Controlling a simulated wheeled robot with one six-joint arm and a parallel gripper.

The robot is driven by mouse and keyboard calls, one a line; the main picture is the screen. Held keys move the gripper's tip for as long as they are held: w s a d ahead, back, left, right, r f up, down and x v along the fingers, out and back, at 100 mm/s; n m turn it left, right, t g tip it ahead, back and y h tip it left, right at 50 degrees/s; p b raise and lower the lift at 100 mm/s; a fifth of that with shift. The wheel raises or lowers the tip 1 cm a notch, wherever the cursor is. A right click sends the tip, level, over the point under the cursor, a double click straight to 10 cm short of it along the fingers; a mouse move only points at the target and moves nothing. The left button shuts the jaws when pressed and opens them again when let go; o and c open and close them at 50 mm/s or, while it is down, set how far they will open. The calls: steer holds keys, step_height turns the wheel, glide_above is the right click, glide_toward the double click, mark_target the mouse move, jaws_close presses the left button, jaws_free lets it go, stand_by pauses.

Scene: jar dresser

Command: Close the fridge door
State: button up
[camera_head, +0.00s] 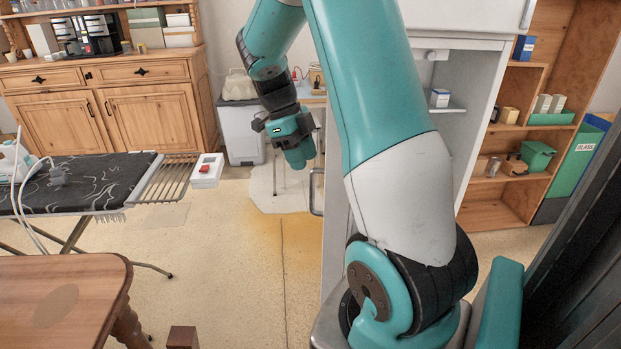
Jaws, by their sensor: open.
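The white fridge (468,70) stands behind my arm on the right, and part of its inside with a shelf shows. Its door (335,235) stands open toward me, with much of it hidden by my arm. A grey bar handle (316,192) shows at the door's left side. My gripper (298,160) hangs left of the door and above the handle in the picture, with nothing seen in it. It is open, though its fingers are small and hard to make out. I see no contact with the door.
An ironing board (100,180) and a wooden table (55,300) stand on the left. A wooden cabinet (130,100) is at the back left. A shelf unit (500,195) stands right of the fridge. The floor (225,260) between the table and the door is mostly clear.

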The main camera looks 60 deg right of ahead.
steer(key=x, duration=0.5)
steer(key=shift+f, duration=0.15)
jaws_close()
